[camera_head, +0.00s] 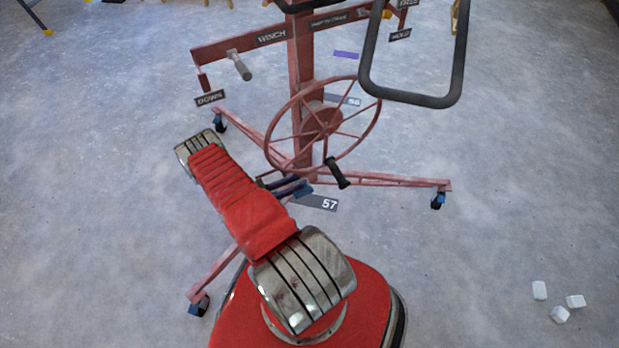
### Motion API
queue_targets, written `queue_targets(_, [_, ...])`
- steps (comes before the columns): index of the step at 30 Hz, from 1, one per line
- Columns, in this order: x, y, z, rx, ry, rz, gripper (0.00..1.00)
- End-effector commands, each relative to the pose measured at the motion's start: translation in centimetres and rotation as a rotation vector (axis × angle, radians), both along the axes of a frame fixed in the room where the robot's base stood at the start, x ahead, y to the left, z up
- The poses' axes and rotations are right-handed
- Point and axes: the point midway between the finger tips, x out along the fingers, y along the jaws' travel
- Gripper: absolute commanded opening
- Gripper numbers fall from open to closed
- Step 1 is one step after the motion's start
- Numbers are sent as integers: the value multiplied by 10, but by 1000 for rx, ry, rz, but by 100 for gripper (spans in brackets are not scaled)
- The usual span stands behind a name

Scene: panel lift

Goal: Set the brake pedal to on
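The red panel lift stands ahead on splayed legs with casters. Low by the foot of its mast (300,95) is a small blue part (303,189) on dark bars, which looks like the brake pedal. It is partly hidden behind my red arm, and I cannot tell whether it is on or off. A dark label reading 57 (322,203) lies just right of it. My arm reaches from the bottom of the view up to the left, its upper joint left of the mast. My gripper does not show.
The red handwheel (322,124) with a black handle (337,173) is right above the pedal area. A winch crank (238,65) is upper left, a dark looped frame (415,98) upper right. White blocks (559,314) lie at lower right. Floor on both sides is mostly clear.

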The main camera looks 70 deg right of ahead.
Motion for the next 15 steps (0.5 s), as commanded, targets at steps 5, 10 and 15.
queue_targets(5, [-18, -19, 0, 1, 0, -4, 26])
queue_targets(10, [-33, -36, 0, 0, 0, -3, 26])
queue_targets(15, [-43, -48, 0, 1, -1, -2, 26])
